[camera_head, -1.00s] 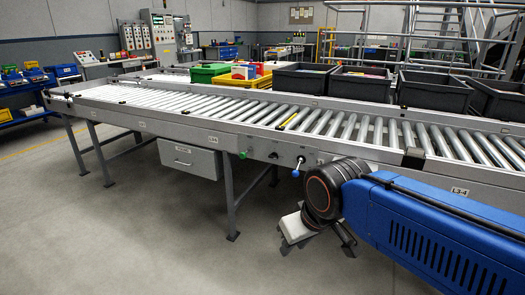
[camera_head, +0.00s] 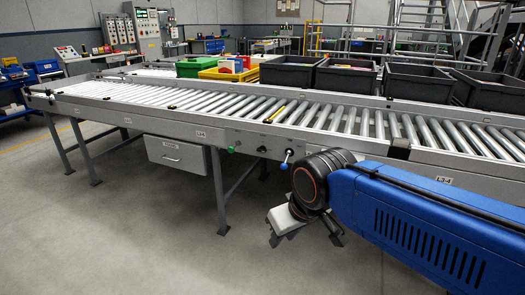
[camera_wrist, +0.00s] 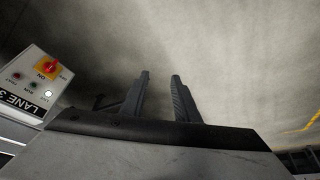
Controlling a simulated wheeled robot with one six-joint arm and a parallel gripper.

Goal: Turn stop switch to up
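A small row of controls sits on the conveyor's side rail in the head view: a green button (camera_head: 231,149), a black knob (camera_head: 262,150) and a lever with a blue tip (camera_head: 284,165) hanging down. No stop label is readable on them. In the wrist view, a white "LANE 3" box (camera_wrist: 28,88) at the left edge carries a red rotary switch on a yellow plate (camera_wrist: 47,66) and small lamps. My gripper (camera_head: 306,238) is low in front of the conveyor, apart from these controls. The wrist view shows its two fingers (camera_wrist: 160,76) spread with nothing between them.
The roller conveyor (camera_head: 110,107) runs across the view, with a grey drawer box (camera_head: 174,153) and legs (camera_head: 218,190) beneath. Dark bins (camera_head: 346,79) and a yellow tray (camera_head: 224,75) stand behind the rollers. The concrete floor (camera_head: 120,235) at the front left is clear.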

